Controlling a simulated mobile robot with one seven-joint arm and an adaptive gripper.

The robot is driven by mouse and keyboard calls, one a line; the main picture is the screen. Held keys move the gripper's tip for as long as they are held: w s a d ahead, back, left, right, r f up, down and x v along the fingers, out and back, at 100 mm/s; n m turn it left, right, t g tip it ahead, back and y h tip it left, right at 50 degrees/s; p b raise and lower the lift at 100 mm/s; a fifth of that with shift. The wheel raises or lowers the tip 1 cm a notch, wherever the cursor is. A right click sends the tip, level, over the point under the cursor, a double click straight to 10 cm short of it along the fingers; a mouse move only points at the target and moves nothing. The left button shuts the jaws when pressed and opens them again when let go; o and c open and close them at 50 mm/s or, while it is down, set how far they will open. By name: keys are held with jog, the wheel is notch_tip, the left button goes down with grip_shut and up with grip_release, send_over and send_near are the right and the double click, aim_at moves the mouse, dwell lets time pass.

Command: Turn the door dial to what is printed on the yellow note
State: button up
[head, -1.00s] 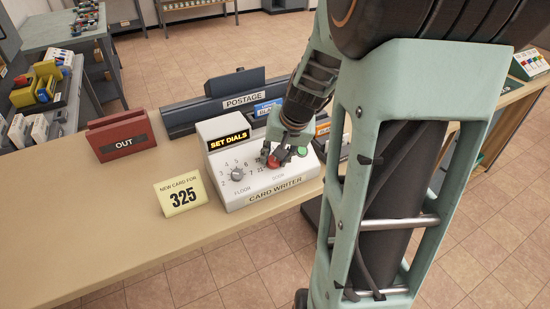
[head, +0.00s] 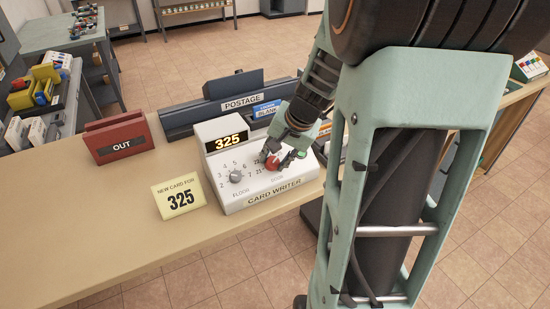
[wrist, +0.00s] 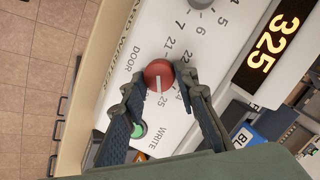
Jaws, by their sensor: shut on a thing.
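The yellow note (head: 179,195) stands on the counter and reads "NEW CARD FOR 325". The white card writer (head: 262,187) stands beside it, and its display (head: 227,142) shows 325. The grey floor dial (head: 236,176) is on its left. The red door dial (wrist: 158,76) shows in the wrist view with a pale pointer line on the 25 side. My gripper (wrist: 155,90) is shut on the door dial, one finger on each side. A green button (wrist: 138,130) marked WRITE lies near one finger. In the head view my gripper partly hides the dial.
A red OUT tray (head: 118,138) stands at the back left of the counter. A blue-grey postage rack (head: 245,102) with a blue BLANK card box is behind the card writer. The counter (head: 110,225) is bare in front of the note.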

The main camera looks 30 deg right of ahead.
jog(key=o, duration=1.2)
jog(key=shift+c, duration=0.2)
jog(key=a+v, duration=0.1)
jog(key=v, duration=0.6)
jog(key=shift+d+r, duration=0.3)
jog(key=shift+d, duration=0.2)
